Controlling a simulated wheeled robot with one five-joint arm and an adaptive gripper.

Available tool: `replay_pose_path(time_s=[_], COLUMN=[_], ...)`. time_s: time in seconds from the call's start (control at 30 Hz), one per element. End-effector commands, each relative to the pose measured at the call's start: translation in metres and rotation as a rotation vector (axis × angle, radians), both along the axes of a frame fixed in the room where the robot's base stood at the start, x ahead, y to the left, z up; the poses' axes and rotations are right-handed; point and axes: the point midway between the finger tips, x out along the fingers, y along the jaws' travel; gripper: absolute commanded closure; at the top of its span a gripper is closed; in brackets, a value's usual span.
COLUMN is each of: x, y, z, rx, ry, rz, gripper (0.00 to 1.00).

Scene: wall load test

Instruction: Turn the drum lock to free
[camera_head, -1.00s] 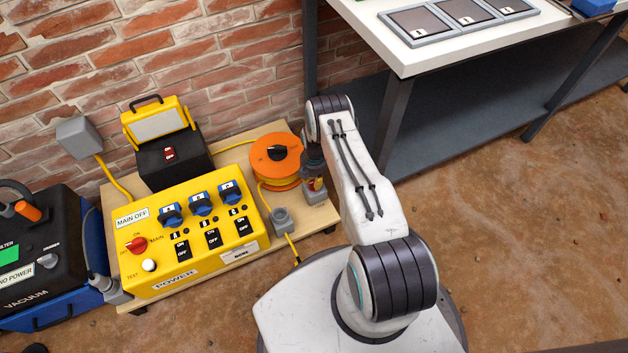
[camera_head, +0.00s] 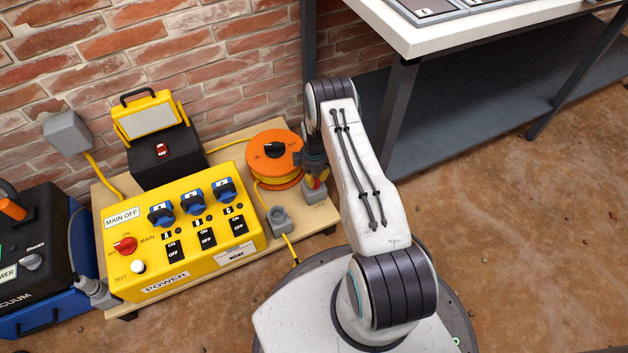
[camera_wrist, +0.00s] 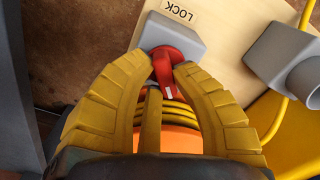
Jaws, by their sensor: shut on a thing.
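The drum lock is a red knob (camera_wrist: 166,68) on a small grey housing (camera_wrist: 190,38), beside a label reading LOCK (camera_wrist: 177,11) in the wrist view. My gripper (camera_wrist: 162,72) has its yellow fingers closed around the red knob. A pale line marks the knob's end nearest me. In the head view my gripper (camera_head: 316,178) reaches down beside the orange cable drum (camera_head: 272,155), and the lock there is mostly hidden. The drum's orange rim and yellow cable show beneath the fingers in the wrist view.
The yellow power box (camera_head: 180,235) stands left of the drum on a wooden board (camera_head: 318,215). A grey connector (camera_head: 280,220) with yellow cable lies in front of the drum. A workbench (camera_head: 440,40) stands close on the right.

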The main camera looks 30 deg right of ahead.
Motion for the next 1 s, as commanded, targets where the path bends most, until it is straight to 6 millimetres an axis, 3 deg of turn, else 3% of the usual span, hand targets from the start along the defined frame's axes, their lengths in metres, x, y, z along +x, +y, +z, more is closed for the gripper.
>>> replay_pose_path(time_s=[0.5, 1.0], x=[-0.0030, -0.0044], y=[-0.0009, -0.0010], z=[-0.0027, -0.0018], rx=[0.001, 0.000], ry=[0.001, 0.002], rz=[-0.460, -0.693], gripper=[1.00, 1.00])
